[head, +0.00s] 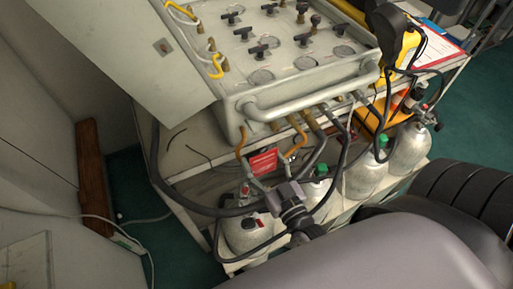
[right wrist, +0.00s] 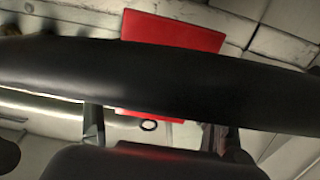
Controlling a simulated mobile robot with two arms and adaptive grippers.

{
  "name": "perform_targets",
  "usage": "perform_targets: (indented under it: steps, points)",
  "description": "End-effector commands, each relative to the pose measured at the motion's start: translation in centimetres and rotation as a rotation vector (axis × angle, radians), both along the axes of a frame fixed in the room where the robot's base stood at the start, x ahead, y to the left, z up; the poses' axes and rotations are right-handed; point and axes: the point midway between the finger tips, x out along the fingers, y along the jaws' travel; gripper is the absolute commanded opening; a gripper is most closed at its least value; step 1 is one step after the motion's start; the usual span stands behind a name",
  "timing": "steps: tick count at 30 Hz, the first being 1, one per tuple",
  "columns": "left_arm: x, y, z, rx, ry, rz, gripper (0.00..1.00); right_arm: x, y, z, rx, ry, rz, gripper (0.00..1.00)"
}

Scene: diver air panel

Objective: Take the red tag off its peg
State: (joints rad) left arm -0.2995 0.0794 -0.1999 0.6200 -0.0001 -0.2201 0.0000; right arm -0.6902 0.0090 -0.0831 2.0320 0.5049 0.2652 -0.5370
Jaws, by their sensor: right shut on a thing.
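The red tag (head: 263,162) is a small flat plate with pale marks, below the front edge of the grey air panel (head: 240,118). My right gripper (head: 268,174) reaches up to it from below, its fingers at the tag's lower part, and is shut on it. In the right wrist view the red tag (right wrist: 175,32) shows above a thick black band that hides its middle. The right gripper's fingers (right wrist: 155,130) stand below the band, with a small dark ring between them. I cannot make out the peg. My left gripper is not in view.
Dark hoses (head: 190,205) loop around the gripper and under the panel. Silver cylinders (head: 368,175), some with green caps, stand below and to the right. A yellow device (head: 408,45) and a clipboard (head: 438,48) lie at the right.

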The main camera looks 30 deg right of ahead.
Motion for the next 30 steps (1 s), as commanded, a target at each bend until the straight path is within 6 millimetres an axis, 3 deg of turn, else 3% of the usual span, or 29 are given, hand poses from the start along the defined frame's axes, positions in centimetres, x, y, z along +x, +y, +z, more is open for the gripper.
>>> perform_targets:
  steps: [6, 15, 21, 30]
  points:
    - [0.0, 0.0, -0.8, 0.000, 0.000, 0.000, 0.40, -3.8, 0.2, -0.2, -0.001, 0.004, 0.001, 0.44]
    - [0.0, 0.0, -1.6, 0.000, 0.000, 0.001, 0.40, -8.1, 0.5, -0.1, -0.001, 0.002, 0.001, 0.44]
    - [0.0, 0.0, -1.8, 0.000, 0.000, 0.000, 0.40, -9.8, 0.6, -0.1, 0.001, 0.001, 0.001, 0.44]
    - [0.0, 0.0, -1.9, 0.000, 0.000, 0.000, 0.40, -10.5, 0.6, 0.1, 0.001, -0.001, 0.001, 0.44]
